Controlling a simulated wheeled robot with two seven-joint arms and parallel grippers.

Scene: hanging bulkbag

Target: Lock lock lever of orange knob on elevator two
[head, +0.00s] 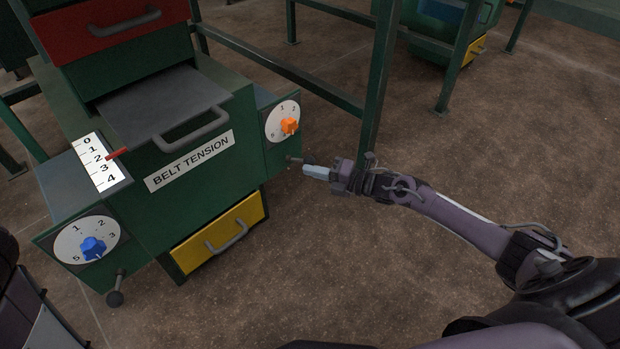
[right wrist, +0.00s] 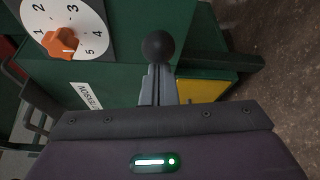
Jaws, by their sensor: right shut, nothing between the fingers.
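The orange knob (head: 290,126) sits on a white numbered dial (head: 281,112) on the right side box of the green machine. In the right wrist view the orange knob (right wrist: 61,43) is at the upper left, on its dial. Below the dial, a lock lever with a dark ball end (head: 294,160) sticks out; its black ball (right wrist: 159,47) shows just beyond my fingertips in the right wrist view. My right gripper (head: 316,172) is shut and empty, its tips close to the ball; I cannot tell whether they touch. My left gripper is not in view.
A blue knob (head: 93,247) on a second dial has its own ball-ended lever (head: 115,297) at the lower left. A yellow drawer (head: 220,235) is below the belt tension label (head: 190,160). A green frame post (head: 379,85) stands behind my right gripper. Floor on the right is open.

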